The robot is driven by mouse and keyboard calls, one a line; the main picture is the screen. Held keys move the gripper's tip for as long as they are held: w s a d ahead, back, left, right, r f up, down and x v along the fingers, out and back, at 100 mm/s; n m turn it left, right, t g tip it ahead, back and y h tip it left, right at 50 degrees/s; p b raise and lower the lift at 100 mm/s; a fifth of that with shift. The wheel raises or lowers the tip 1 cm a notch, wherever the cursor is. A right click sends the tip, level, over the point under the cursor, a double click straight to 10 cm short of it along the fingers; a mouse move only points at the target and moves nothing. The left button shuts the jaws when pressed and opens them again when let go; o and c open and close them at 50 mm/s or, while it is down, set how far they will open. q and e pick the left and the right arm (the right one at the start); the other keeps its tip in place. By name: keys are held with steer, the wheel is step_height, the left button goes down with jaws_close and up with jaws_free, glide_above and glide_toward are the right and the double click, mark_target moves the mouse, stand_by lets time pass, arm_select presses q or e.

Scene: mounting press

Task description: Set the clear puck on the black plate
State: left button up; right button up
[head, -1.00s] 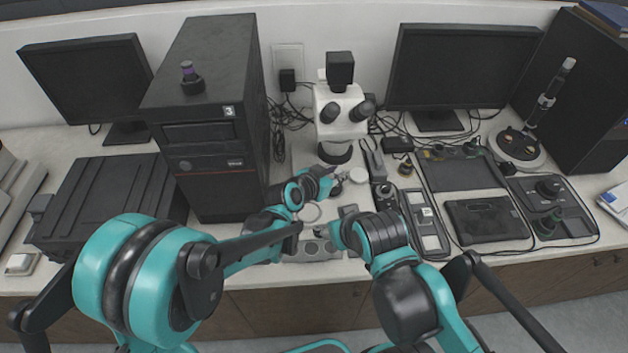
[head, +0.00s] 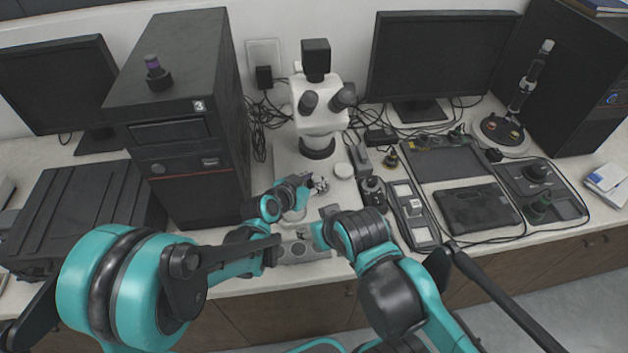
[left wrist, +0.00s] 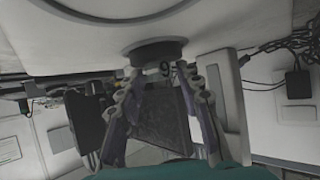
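My left gripper (head: 320,185) is over the white microscope base, below the dark lens ring. In the left wrist view its two fingers (left wrist: 163,85) stand apart. I cannot pick out the black plate with certainty. My right gripper (head: 304,233) is low in front of the microscope, its fingers too small to read.
The microscope (head: 318,105) stands behind my grippers, with a dark computer tower (head: 190,130) to its left. A grey block with round recesses (head: 300,250) lies at the front edge. Small devices and a tablet (head: 477,208) crowd the right. Cables run behind.

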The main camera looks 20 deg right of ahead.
arm_select(q)
steer(key=shift+r, duration=0.1)
steer(key=shift+s+a+r, duration=0.1)
steer(key=shift+r, duration=0.15)
steer(key=p+v, duration=0.3)
steer(key=v, duration=0.8)
steer(key=shift+s+a, duration=0.2)
steer(key=shift+a, duration=0.05)
